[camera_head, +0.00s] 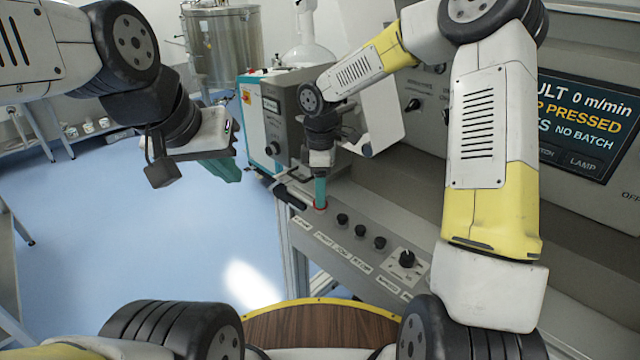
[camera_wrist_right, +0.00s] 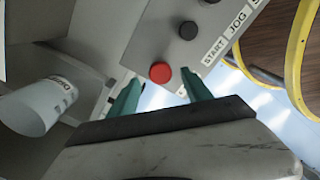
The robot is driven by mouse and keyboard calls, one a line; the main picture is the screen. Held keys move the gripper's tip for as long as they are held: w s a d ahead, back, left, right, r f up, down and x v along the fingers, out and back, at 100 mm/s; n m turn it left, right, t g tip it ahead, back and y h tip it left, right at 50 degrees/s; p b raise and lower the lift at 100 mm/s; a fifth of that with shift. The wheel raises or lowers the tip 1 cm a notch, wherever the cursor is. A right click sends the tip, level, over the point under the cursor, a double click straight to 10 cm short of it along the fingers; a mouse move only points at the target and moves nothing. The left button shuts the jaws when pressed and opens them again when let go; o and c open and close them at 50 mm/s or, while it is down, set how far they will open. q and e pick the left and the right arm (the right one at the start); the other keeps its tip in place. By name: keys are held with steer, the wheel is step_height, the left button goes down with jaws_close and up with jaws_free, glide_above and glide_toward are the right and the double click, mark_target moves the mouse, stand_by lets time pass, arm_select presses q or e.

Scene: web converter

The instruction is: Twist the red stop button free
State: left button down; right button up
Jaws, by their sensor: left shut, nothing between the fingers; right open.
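The red stop button (camera_wrist_right: 160,72) is a round red cap near the end of the grey control panel (camera_wrist_right: 185,62). In the right wrist view it shows between my right gripper's (camera_wrist_right: 163,88) two teal fingers, near their tips. The fingers are apart. In the head view my right gripper (camera_head: 320,192) points down over the button, and only a red edge (camera_head: 320,209) shows under it. I cannot tell whether the fingers touch the button. My left gripper (camera_head: 224,170) is shut and empty, in the air over the floor at the left.
Black buttons (camera_head: 360,230) and a selector knob (camera_head: 407,258) line the panel beside the red button. A screen (camera_head: 585,125) at the right shows "PRESSED" and "0 m/min". A white cylinder (camera_wrist_right: 38,108) shows in the wrist view. Blue floor (camera_head: 190,240) is clear at the left.

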steer(key=shift+f, duration=1.35)
jaws_close()
steer(key=shift+m, duration=0.3)
steer(key=m, duration=0.4)
steer(key=shift+m, duration=1.1)
